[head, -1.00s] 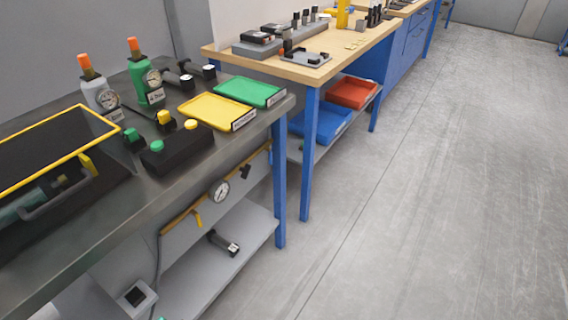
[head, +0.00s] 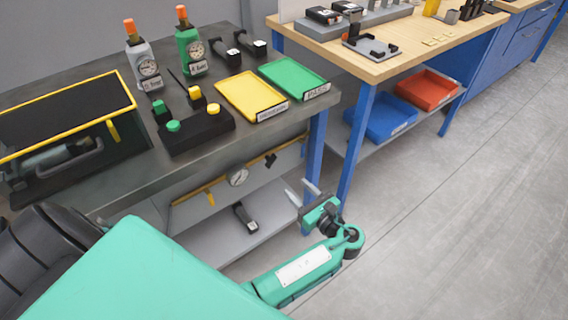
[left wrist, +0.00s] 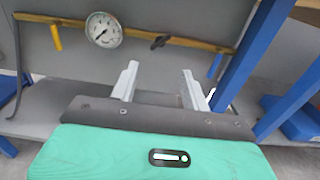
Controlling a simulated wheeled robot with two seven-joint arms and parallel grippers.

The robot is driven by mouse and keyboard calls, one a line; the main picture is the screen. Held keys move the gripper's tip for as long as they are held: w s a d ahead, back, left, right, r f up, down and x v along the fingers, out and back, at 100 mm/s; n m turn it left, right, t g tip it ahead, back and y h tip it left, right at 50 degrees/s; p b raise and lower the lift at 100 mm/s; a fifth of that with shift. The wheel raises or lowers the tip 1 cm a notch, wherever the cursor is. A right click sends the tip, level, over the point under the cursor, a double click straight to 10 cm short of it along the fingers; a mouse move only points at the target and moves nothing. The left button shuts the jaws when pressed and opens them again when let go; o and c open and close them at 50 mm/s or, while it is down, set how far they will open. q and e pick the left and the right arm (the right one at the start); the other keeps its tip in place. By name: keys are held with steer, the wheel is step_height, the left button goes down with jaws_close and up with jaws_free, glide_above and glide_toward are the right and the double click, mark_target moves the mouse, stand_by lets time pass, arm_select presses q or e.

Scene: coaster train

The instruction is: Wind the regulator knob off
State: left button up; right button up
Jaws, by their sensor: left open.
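The black regulator knob (head: 270,160) sits on the yellow pipe (head: 208,189) along the panel under the grey bench, right of a round gauge (head: 238,176). In the left wrist view the knob (left wrist: 160,41) is ahead of my fingers, roughly centred between them and apart from them. My left gripper (head: 301,190) is open and empty, in front of the bench near its right blue leg, right of and lower than the knob. In the left wrist view my left gripper (left wrist: 160,70) shows both fingers spread apart. My right gripper is out of view.
A yellow lever (left wrist: 56,38) and a blue lever (left wrist: 215,66) hang from the pipe. The bench's blue leg (left wrist: 248,65) stands close right of my fingers. A black-and-grey item (head: 244,217) lies on the lower shelf. Open floor (head: 450,220) lies to the right.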

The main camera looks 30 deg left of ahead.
mark_target(270, 160)
arm_select(q)
steer(key=x, duration=1.2)
